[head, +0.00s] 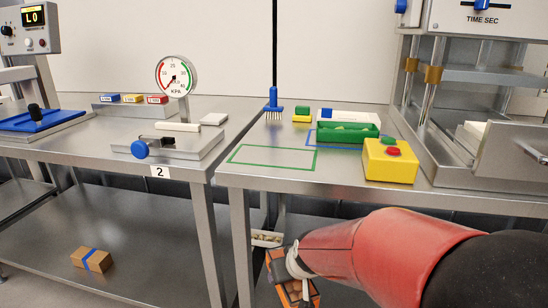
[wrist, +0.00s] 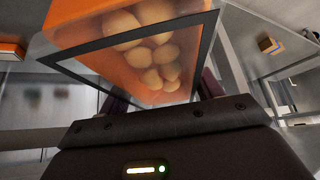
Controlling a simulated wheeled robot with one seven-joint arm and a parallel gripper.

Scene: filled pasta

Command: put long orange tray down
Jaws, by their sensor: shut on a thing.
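The long orange tray (wrist: 85,30) fills the top of the wrist view, tilted. It has a dark-rimmed clear cover, and several round pale pieces show inside. My gripper (wrist: 160,98) is shut on this tray at its near side. In the head view the orange tray (head: 291,289) is low in front of the right table, below its top, partly hidden by my gripper (head: 296,264) and red arm. I cannot tell from these views whether it touches anything below.
The right table has a green outline (head: 272,163), a green tray (head: 343,140) and a yellow button box (head: 391,167). The green outline is empty. A pale container (head: 266,239) is behind my gripper. A blue-banded box (head: 92,259) lies on the left lower shelf, otherwise mostly clear.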

